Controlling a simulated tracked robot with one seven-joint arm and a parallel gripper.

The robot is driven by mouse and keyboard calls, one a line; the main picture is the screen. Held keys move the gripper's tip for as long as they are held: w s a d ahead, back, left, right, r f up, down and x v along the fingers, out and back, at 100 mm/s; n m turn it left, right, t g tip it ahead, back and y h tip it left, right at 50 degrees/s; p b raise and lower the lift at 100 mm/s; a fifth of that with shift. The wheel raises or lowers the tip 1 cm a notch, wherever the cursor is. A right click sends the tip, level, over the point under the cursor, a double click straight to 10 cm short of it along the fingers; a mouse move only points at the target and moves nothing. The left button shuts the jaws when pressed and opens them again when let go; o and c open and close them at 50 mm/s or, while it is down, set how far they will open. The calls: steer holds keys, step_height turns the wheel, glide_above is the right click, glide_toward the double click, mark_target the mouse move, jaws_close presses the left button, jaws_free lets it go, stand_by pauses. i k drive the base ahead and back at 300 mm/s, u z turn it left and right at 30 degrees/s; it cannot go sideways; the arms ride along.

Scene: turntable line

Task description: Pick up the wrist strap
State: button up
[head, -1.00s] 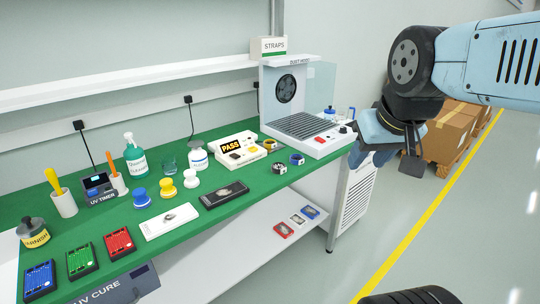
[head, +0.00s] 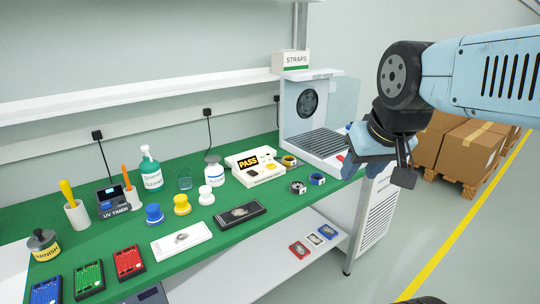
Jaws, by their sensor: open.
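Several small coiled bands that look like wrist straps lie on the green bench mat, beside the white PASS tester (head: 254,165). One is yellow and dark (head: 289,161), one is blue and dark (head: 317,179), and one is dark with a pale face (head: 298,187). I cannot tell which one the task means. A white box labelled STRAPS (head: 291,60) sits on the shelf above; its contents are hidden. My gripper (head: 362,165) is open, hanging to the right of the bands and in front of the fan unit's right side. Its fingers are partly hidden.
The white fan unit (head: 315,115) stands at the mat's right end. Bottles, stamps, colored trays and a UV timer (head: 111,198) fill the left of the green mat (head: 235,228). Cartons (head: 462,150) on a pallet stand at the right; the floor before them is clear.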

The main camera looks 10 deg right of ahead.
mark_target(289, 160)
steer(key=u, duration=0.4)
steer(key=i, duration=1.1)
steer(key=u, duration=0.4)
